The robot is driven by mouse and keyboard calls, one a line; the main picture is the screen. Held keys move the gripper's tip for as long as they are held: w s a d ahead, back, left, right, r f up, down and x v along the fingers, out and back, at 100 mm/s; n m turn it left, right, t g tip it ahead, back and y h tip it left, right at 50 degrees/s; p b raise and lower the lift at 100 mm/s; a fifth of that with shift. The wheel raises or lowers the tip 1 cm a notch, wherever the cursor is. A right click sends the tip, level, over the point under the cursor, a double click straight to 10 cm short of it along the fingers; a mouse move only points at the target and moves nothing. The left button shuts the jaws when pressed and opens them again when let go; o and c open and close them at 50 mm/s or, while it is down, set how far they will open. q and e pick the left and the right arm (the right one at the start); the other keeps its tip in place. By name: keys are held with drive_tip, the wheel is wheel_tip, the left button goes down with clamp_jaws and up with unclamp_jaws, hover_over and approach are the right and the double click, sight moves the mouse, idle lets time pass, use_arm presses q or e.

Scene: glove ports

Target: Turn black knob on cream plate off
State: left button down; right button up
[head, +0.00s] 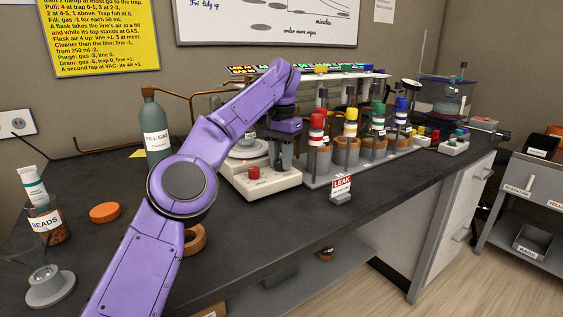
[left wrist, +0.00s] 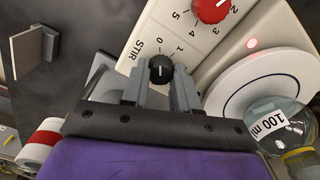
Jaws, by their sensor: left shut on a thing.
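The cream plate (head: 268,185) is a stirrer hotplate on the dark bench, with a white round top. In the left wrist view its front panel (left wrist: 192,45) shows the word STIR and number scales. The black knob (left wrist: 160,68) has a white pointer line and sits below the STIR scale. My left gripper (left wrist: 160,85) is shut on the black knob, one finger on each side. In the head view my left gripper (head: 281,158) reaches down at the plate's front and hides the black knob. My right gripper is not in view.
A red knob (left wrist: 211,8) is on the same panel, and a red light (left wrist: 252,43) glows beside it. A flask marked 100 ml (left wrist: 278,122) stands on the plate. A LEAK sign (head: 341,186) and a rack with coloured valves (head: 350,150) stand to the right.

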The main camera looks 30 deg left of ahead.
sight(280, 161)
use_arm(q)
drive_tip(key=shift+f, duration=0.1)
idle(0.3)
drive_tip(key=c, duration=0.9)
unclamp_jaws()
drive_tip(key=shift+o, duration=0.2)
wheel_tip(280, 161, up, 11)
drive_tip(key=p, duration=0.9)
drive_tip(key=shift+f, duration=0.15)
drive_tip(key=shift+s, duration=0.1)
